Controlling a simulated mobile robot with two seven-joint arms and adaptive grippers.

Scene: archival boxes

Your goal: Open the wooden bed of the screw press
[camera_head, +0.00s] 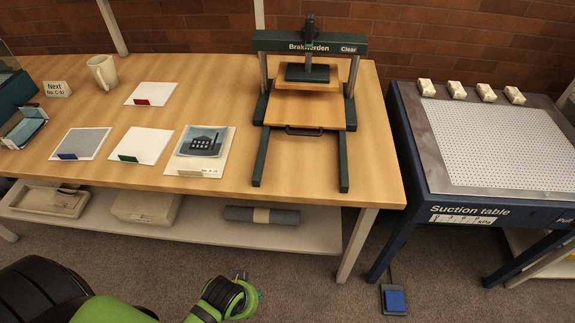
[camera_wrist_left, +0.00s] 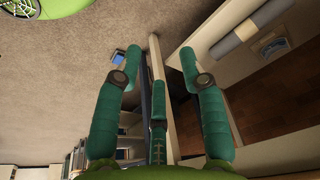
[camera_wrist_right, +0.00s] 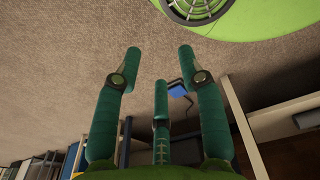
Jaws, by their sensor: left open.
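The dark green screw press (camera_head: 309,44) stands at the right part of the wooden table. Its wooden bed (camera_head: 290,113) lies between the two posts, with a dark handle (camera_head: 304,131) on its front edge. The dark plate (camera_head: 307,73) hangs on the screw above a smaller board at the back of the bed. My left gripper (camera_head: 246,296) is low in front of the table, well away from the press. In the left wrist view it (camera_wrist_left: 160,58) is open and empty. My right gripper (camera_wrist_right: 158,55) is open and empty in its wrist view and not seen in the head view.
A shelf below holds a grey roll (camera_head: 262,216) and boxes. The suction table (camera_head: 500,208) stands right, beyond a gap. A blue pedal (camera_head: 396,300) is on the floor.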

